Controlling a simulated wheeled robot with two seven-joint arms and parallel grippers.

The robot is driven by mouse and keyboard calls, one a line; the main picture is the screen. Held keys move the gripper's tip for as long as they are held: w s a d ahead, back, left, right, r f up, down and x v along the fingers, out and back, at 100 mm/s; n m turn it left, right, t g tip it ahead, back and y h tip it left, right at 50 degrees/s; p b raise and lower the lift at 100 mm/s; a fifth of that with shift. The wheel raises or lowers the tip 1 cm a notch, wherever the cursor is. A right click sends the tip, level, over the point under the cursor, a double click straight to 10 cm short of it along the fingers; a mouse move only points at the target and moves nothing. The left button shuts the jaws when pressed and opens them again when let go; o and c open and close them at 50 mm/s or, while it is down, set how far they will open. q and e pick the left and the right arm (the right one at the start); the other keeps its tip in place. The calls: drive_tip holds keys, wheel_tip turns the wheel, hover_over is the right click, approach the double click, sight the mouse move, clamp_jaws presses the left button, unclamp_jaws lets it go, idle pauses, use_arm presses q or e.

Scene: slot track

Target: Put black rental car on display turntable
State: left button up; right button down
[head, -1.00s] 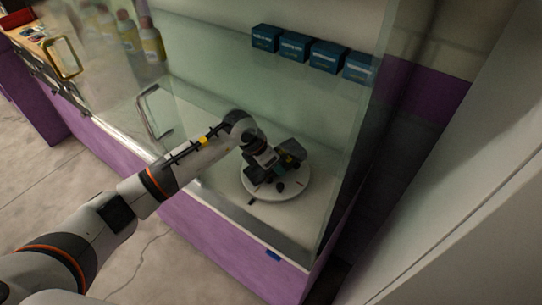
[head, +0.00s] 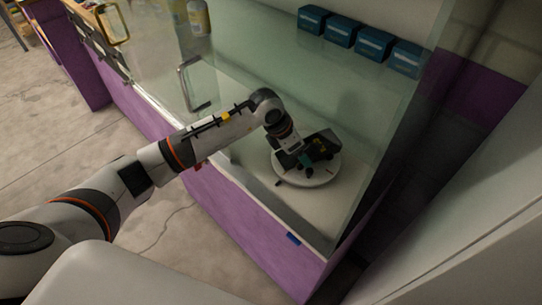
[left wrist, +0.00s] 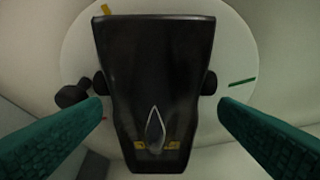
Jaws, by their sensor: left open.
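The black rental car (left wrist: 155,75) rests on the round white display turntable (left wrist: 240,55), filling the middle of the left wrist view. In the head view the dark car (head: 322,147) sits on the turntable (head: 318,177) inside the glass case, partly hidden by my arm. My left gripper (left wrist: 160,115) is open, with its green fingers on either side of the car and gaps between them and its body. It also shows in the head view (head: 301,160), just over the turntable's near-left part. My right gripper is not in view.
Several blue boxes (head: 373,44) stand on a shelf at the back. Glass panels surround the case, with a handle (head: 190,85) on the left. A bottle (head: 198,18) stands farther left.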

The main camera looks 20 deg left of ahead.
use_arm(q)
drive_tip(key=s+a+b, duration=0.1)
drive_tip(key=s+a, duration=0.6)
drive_tip(key=shift+s+b, duration=0.1)
drive_tip(key=shift+b, duration=0.2)
drive_tip(key=shift+r, duration=0.1)
